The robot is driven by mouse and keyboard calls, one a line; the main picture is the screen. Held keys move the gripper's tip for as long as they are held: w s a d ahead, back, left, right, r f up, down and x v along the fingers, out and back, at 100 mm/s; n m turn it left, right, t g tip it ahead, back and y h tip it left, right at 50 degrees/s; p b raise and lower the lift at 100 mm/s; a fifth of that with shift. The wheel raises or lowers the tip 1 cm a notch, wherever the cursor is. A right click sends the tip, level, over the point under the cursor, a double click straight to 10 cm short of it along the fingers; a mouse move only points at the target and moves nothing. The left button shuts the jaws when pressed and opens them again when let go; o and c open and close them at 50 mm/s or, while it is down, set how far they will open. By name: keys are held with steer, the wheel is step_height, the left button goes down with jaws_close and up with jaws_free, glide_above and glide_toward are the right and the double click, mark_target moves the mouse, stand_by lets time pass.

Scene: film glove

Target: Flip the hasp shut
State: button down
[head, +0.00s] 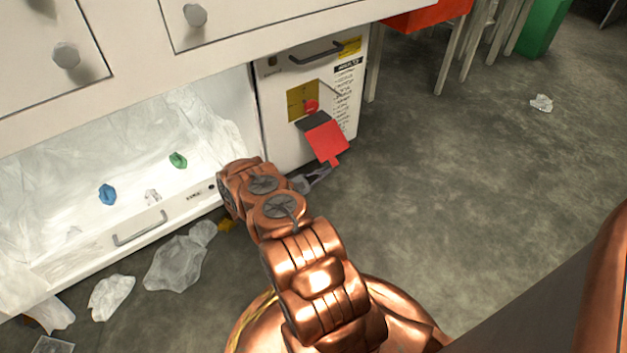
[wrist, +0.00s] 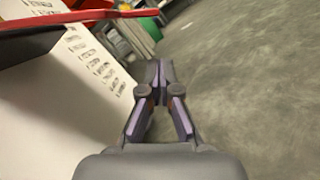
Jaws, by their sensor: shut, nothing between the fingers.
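The hasp (head: 326,140) is a red flap with a narrow red tab at its lower end and a dark strip at its top. It hangs open, tilted out from the front of a white cabinet box (head: 285,145). A red knob (head: 311,106) on a yellow plate (head: 297,102) sits just above it. My gripper (head: 326,170) is shut and empty, just below the hasp's tab; I cannot tell if they touch. In the wrist view the closed fingers (wrist: 159,72) point out along the box, and the hasp's red edge (wrist: 80,17) crosses the upper left.
A lit open compartment (head: 110,190) with plastic film and small blue and green pieces is left of the box. Clear film scraps (head: 176,263) lie on the floor. White stool legs (head: 450,55) stand behind. The floor at the right is mostly free.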

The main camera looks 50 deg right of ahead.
steer(key=shift+s+a+r+b, duration=0.2)
steer(key=shift+s+r+b, duration=0.25)
steer(key=shift+r, duration=0.35)
steer(key=shift+s+a+r+b, duration=0.25)
steer(key=shift+s+r, duration=0.2)
steer(key=shift+r, duration=0.3)
